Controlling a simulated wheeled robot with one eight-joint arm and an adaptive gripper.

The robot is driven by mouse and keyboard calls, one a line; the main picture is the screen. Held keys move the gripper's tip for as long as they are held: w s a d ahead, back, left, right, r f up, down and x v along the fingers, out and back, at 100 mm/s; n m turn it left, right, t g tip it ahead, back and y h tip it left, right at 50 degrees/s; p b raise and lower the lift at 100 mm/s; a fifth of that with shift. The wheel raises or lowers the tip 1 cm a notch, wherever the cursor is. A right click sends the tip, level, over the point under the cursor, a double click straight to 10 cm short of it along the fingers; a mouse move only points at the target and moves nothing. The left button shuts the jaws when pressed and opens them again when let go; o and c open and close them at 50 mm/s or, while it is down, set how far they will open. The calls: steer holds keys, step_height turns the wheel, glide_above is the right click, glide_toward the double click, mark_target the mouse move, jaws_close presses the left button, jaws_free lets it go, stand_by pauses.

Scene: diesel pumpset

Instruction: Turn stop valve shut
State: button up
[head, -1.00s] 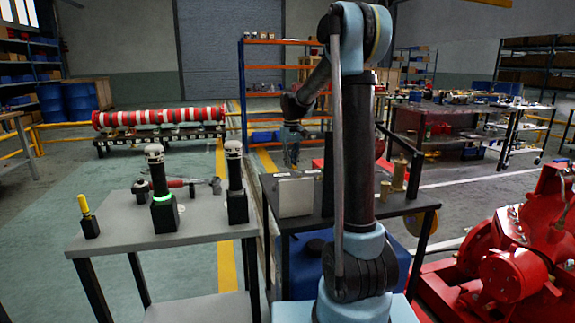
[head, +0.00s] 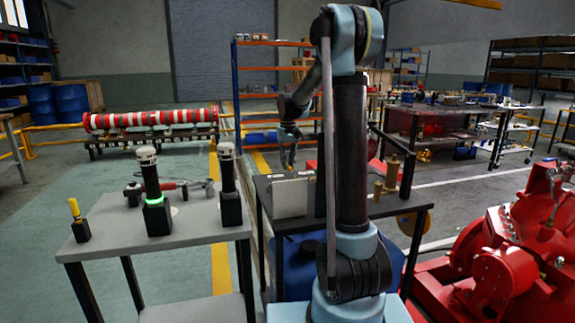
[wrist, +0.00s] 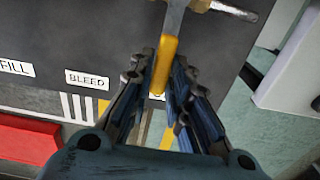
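A yellow-sleeved valve lever (wrist: 163,68) hangs from a metal stem in the wrist view, in front of a dark panel (wrist: 75,40). My gripper (wrist: 164,75) has its two fingers closed in on both sides of the yellow sleeve, near its lower half. The fingers look to touch it, with no clear gap at the tips. A label behind the fingers is almost wholly hidden, so I cannot read this valve's name.
Panel labels FILL (wrist: 15,68) and BLEED (wrist: 87,80) lie left of the lever. A brass fitting with a metal rod (wrist: 225,8) is at upper right. A red part (wrist: 28,138) is at lower left. A grey table (head: 155,220) with instruments and a red pumpset (head: 505,250) flank my arm.

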mark_target(288, 165)
steer(key=shift+o, duration=1.3)
step_height(288, 165, up, 12)
steer(key=shift+f, duration=0.1)
